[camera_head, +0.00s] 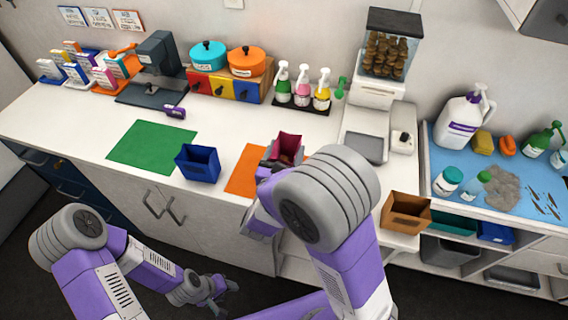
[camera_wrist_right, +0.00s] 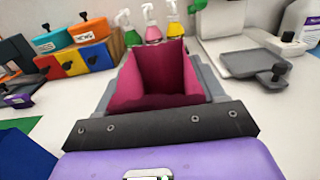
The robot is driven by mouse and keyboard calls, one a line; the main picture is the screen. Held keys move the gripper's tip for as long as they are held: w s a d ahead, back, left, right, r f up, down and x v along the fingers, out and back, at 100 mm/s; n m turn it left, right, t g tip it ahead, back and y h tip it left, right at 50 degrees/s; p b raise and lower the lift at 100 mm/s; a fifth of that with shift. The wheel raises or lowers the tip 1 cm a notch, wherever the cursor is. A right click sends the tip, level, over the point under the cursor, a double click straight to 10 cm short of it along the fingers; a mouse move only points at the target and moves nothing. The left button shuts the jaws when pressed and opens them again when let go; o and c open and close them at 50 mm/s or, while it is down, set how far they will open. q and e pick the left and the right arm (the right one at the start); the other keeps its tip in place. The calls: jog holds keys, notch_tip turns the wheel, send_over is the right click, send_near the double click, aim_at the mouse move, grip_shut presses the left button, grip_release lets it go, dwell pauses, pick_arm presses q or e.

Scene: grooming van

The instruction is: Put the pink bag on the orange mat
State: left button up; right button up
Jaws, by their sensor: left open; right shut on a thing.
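The pink bag (camera_head: 288,145) is an open-topped, deep pink box-like bag, upright between the jaws of my right gripper (camera_head: 283,153). In the right wrist view the bag (camera_wrist_right: 160,82) fills the middle, with the grey jaws of my right gripper (camera_wrist_right: 163,90) shut on its sides. The orange mat (camera_head: 242,178) lies flat near the counter's front edge, partly hidden by my right gripper and arm. The bag is over or just behind the mat's right part; I cannot tell whether it touches. My left gripper (camera_head: 214,292) is open and empty, low in front of the cabinets.
A blue bag (camera_head: 199,164) stands left of the orange mat, beside a green mat (camera_head: 150,146). Spray bottles (camera_head: 302,88) stand behind, with a grey scale (camera_head: 365,147) to the right. A brown bag (camera_head: 405,212) stands at the counter's right front.

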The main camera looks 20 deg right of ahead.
aim_at(290, 148)
jog(key=shift+f+b, duration=0.75)
jog(key=shift+f, duration=1.15)
jog(key=shift+f, duration=0.15)
jog(key=o, duration=1.1)
jog(key=shift+r, duration=0.25)
jog(key=p+v, duration=0.1)
jog(key=v, duration=1.1)
jog(key=shift+f, duration=0.1)
